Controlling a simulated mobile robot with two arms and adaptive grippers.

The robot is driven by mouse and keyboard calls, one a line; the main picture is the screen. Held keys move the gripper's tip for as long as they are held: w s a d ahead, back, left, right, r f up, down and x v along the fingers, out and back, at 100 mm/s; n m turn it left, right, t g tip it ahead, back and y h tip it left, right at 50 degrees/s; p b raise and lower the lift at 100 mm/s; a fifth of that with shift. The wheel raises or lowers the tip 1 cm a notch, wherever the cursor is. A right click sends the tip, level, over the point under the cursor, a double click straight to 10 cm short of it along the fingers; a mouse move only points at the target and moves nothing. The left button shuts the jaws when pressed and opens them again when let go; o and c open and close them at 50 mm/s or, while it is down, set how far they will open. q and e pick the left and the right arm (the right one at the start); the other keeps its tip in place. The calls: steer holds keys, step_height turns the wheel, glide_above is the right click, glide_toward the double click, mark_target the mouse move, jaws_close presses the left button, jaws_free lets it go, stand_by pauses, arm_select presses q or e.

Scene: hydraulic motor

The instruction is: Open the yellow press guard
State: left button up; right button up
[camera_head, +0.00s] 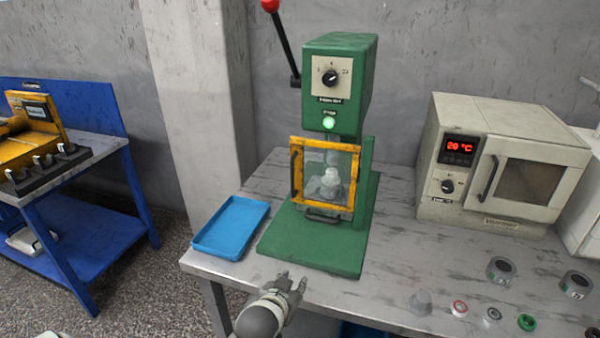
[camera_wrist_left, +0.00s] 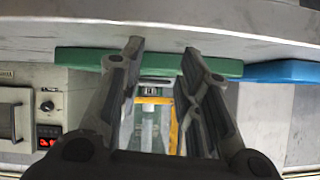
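The yellow press guard (camera_head: 325,144) is a square frame with a clear pane on the front of the green press (camera_head: 340,85). A light metal part (camera_head: 328,184) shows behind the pane. My left gripper (camera_head: 292,277) is in front of the press base at the table's front edge, apart from the guard. In the left wrist view, the gripper (camera_wrist_left: 162,48) has its fingers spread with nothing between them. Part of the guard's yellow frame (camera_wrist_left: 173,134) shows between the fingers. My right gripper is not in view.
A blue tray (camera_head: 203,240) lies left of the press base. A red-knobbed lever (camera_head: 282,40) rises at the press's upper left. A beige warmer oven (camera_head: 440,205) stands to the right. Several small rings and parts lie at the table's front right, including a green ring (camera_head: 526,323).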

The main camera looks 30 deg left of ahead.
mark_target(292, 178)
arm_select(q)
steer(key=w+a+r+n+t+y, duration=0.2)
steer(key=w+a+r+t, duration=0.15)
steer(key=w+r, duration=0.35)
steer(key=w+a+r+n+t+y, duration=0.1)
steer(key=w+a+r+t+y, duration=0.25)
steer(key=r, duration=0.55)
steer(key=shift+g+h, duration=0.45)
steer(key=shift+g, duration=0.25)
steer(key=x, duration=0.3)
steer(key=p+x, duration=0.1)
steer(key=x, duration=0.7)
steer(key=shift+a+f, duration=0.2)
steer(key=shift+a, duration=0.3)
jaws_close()
